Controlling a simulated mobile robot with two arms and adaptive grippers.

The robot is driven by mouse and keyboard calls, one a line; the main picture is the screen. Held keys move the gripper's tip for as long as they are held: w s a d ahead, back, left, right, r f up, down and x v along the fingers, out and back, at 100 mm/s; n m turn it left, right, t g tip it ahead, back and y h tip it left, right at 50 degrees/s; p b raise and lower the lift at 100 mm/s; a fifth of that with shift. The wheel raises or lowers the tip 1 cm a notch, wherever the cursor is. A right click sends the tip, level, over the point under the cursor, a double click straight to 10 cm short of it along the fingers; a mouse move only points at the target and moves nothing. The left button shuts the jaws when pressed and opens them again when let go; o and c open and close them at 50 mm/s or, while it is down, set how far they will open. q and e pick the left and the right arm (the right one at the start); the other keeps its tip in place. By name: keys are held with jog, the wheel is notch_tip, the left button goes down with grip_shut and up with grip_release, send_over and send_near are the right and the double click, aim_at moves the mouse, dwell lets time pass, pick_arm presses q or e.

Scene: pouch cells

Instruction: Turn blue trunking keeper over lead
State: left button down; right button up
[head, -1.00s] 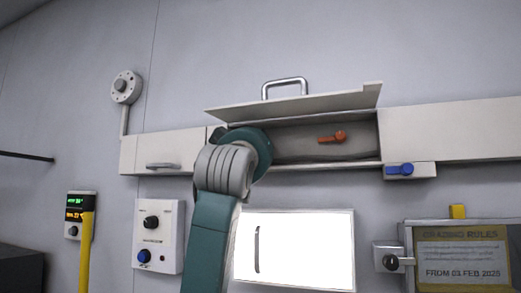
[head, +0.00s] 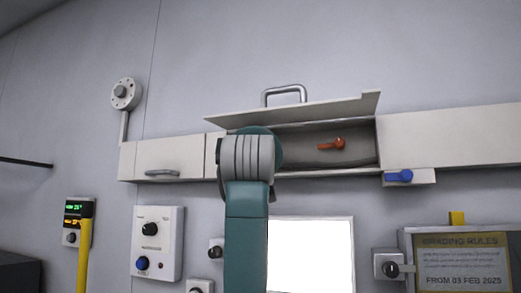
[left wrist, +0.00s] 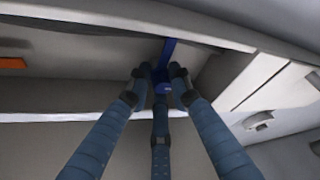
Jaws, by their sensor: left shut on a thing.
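The blue trunking keeper (left wrist: 165,60) shows in the left wrist view as a blue bar with a knob-like end, running up to the trunking's edge. My left gripper's fingers (left wrist: 160,86) are shut around that end. In the head view my left wrist and forearm hide the gripper and this keeper. The open trunking (head: 300,134) has its lid (head: 300,107) raised. An orange-red keeper (head: 331,144) lies across its opening, apart from my arm; it also shows in the left wrist view (left wrist: 12,63). I cannot make out the lead. My right gripper is not in view.
A closed trunking section (head: 185,150) with a handle is left of my arm, and a bracket with a blue knob (head: 399,176) is right. Below are a control box (head: 157,245), a bright panel (head: 312,255) and a rules sign (head: 463,262).

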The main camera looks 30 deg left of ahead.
pick_arm(q)
jog(key=c, duration=1.6)
grip_release()
jog(key=shift+a, duration=0.1)
jog(key=shift+s, duration=0.1)
jog(key=v, duration=0.8)
